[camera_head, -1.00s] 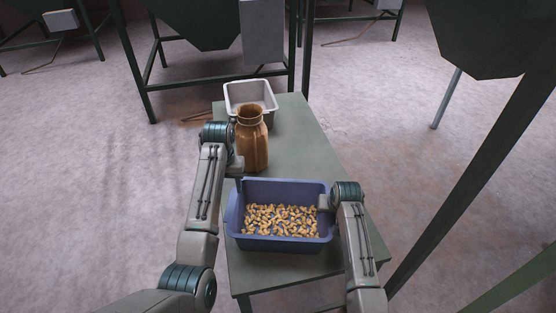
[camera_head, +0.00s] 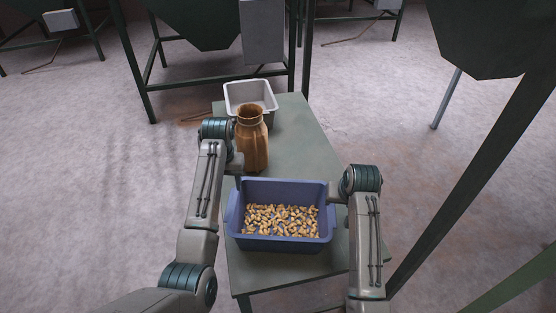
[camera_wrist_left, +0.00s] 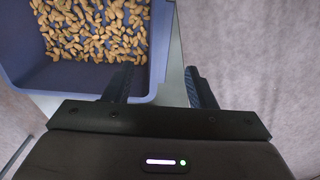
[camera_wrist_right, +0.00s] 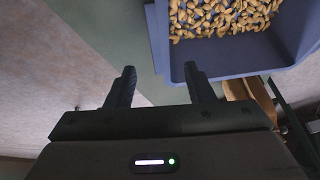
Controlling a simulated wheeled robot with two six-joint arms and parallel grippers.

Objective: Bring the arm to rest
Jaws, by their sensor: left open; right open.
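My left gripper (camera_head: 237,164) is left of the brown jug and by the rear left corner of the blue bin. In the left wrist view its fingers (camera_wrist_left: 158,84) are apart with nothing between them; one overlaps the bin wall in the picture. My right gripper (camera_head: 335,193) is at the bin's right rim. In the right wrist view its fingers (camera_wrist_right: 161,82) are apart and empty, with one in front of the bin's wall. Whether either touches the bin, I cannot tell.
The blue bin (camera_head: 240,240) holds many nuts and stands on the green table (camera_head: 305,145). The brown jug (camera_head: 254,150) stands upright behind it, also showing in the right wrist view (camera_wrist_right: 246,92). An empty white tub (camera_head: 233,100) is farther back. Hoppers on green legs stand around.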

